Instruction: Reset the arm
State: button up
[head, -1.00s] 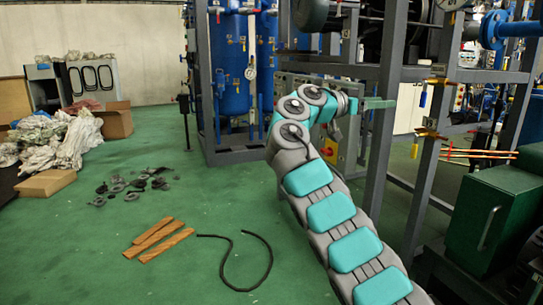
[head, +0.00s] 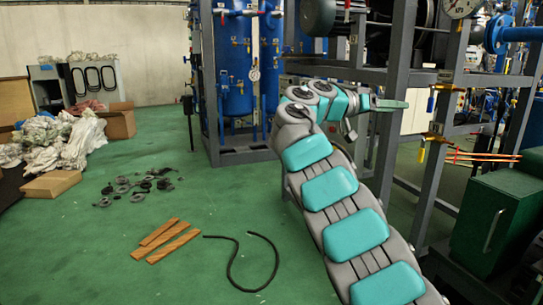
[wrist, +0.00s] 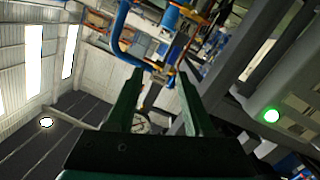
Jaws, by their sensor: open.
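My arm rises from the lower right of the head view and bends at the top, with its end pointing right. My gripper (head: 393,104) is green and stands in front of the grey metal frame (head: 398,60). In the wrist view my gripper (wrist: 163,92) shows two green fingers apart, with nothing held between them. A round gauge (wrist: 141,122) shows behind the gap. I cannot tell from the head view how far the fingers are from the frame.
Blue tanks (head: 238,70) stand behind the arm. A green cabinet (head: 495,220) is at the right. Wooden strips (head: 172,246) and a black hose (head: 232,270) lie on the green floor. Cardboard boxes (head: 118,121) and a pile of sheeting (head: 62,138) are at the left.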

jog(key=s+d+f+n+g+y+p, duration=0.15)
jog(key=s+f, duration=0.25)
jog(key=s, duration=0.4)
jog(key=s+d+f+n+g+y+p, duration=0.1)
jog(key=s+f+n+y+p, duration=0.2)
jog(key=s, duration=0.5)
jog(key=s+d+f+n+g+y, duration=0.1)
jog(key=s+d+f+g+y, duration=0.15)
jog(key=s+f, duration=0.4)
jog(key=s+a+f+n+y+p, duration=0.1)
jog(key=s+a+f+y, duration=0.2)
jog(key=s, duration=0.7)
jog(key=s+a+f+n+g+y+p, duration=0.1)
jog(key=s+a+f+n+y, duration=0.1)
jog(key=s+a+f, duration=0.5)
jog(key=s+a+f+n+y+p, duration=0.1)
jog(key=s+a+f+y, duration=0.3)
jog(key=s+a, duration=0.7)
jog(key=shift+s+f+n+p, duration=0.4)
jog(key=shift+s+f+n, duration=0.25)
jog(key=shift+s, duration=0.3)
